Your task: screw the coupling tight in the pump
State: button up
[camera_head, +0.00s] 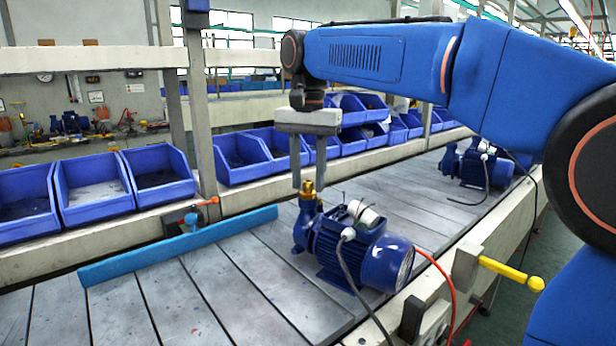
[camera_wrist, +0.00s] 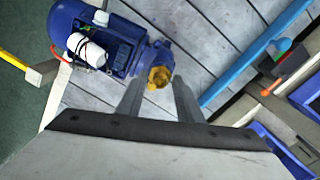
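The brass coupling (camera_head: 307,197) stands upright at the top of the blue pump's (camera_head: 340,245) port, on the conveyor. In the wrist view the coupling (camera_wrist: 160,76) shows at the end of the pump (camera_wrist: 110,45). My gripper (camera_head: 309,186) points straight down over the coupling, with its two fingers apart. In the wrist view the fingertips of my gripper (camera_wrist: 158,82) lie on either side of the coupling, with visible gaps. I see no finger touching it. How deep the coupling sits in the port cannot be told.
A blue rail (camera_head: 180,245) crosses the slatted conveyor (camera_head: 230,300) left of the pump. Blue bins (camera_head: 95,190) line the far side. A second pump (camera_head: 480,165) stands further along. A yellow-handled lever (camera_head: 510,272) and a red hose (camera_head: 447,285) are at the near edge.

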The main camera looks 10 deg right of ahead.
jog(key=shift+n, duration=1.8)
grip_shut()
jog(key=shift+m, duration=1.8)
jog(key=shift+m, duration=1.7)
